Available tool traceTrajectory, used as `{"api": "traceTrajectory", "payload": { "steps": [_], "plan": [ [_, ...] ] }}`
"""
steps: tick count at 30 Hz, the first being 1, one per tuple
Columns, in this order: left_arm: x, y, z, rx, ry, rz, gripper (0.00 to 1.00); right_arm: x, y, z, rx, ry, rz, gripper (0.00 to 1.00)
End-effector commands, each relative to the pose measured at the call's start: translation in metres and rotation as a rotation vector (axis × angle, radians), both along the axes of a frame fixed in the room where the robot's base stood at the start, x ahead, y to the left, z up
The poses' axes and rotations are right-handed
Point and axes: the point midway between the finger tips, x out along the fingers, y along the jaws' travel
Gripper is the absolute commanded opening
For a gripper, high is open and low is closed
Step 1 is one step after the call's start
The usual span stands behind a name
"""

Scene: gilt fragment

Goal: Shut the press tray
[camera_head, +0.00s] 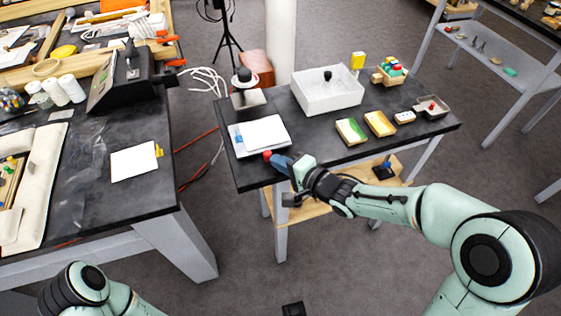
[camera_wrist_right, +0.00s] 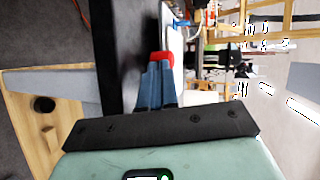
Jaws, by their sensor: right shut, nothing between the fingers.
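The fingers partly hide the knob. My left gripper is out of view; only part of that arm shows at bottom left.
A white open box (camera_head: 327,102) stands right of the press. Small colored trays (camera_head: 380,123) and a wooden crate of bottles (camera_head: 390,75) sit further right. A cluttered bench (camera_head: 85,190) is at left, with cables in the gap.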

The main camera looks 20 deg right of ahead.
Motion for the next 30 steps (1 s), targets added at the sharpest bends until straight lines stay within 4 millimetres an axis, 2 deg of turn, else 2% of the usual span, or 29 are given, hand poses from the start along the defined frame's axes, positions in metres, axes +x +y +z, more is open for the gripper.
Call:
{"api": "traceTrajectory", "payload": {
  "steps": [4, 7, 15, 21, 25, 30],
  "plan": [
    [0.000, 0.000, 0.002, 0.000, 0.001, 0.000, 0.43, 0.003, 0.000, 0.001, -0.001, -0.001, -0.001, 0.00],
    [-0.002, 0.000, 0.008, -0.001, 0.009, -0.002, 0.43, 0.016, 0.000, 0.002, -0.003, 0.001, 0.000, 0.00],
    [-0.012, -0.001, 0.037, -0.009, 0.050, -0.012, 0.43, 0.074, 0.001, 0.004, -0.002, 0.001, -0.001, 0.00],
    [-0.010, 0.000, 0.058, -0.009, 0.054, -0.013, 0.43, 0.106, 0.003, 0.004, 0.000, 0.000, 0.000, 0.00],
    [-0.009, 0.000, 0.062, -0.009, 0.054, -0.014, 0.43, 0.115, 0.003, 0.002, 0.001, -0.002, 0.000, 0.00],
    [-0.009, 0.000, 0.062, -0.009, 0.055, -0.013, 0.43, 0.116, 0.003, 0.001, 0.002, -0.002, -0.002, 0.00]
  ]
}}
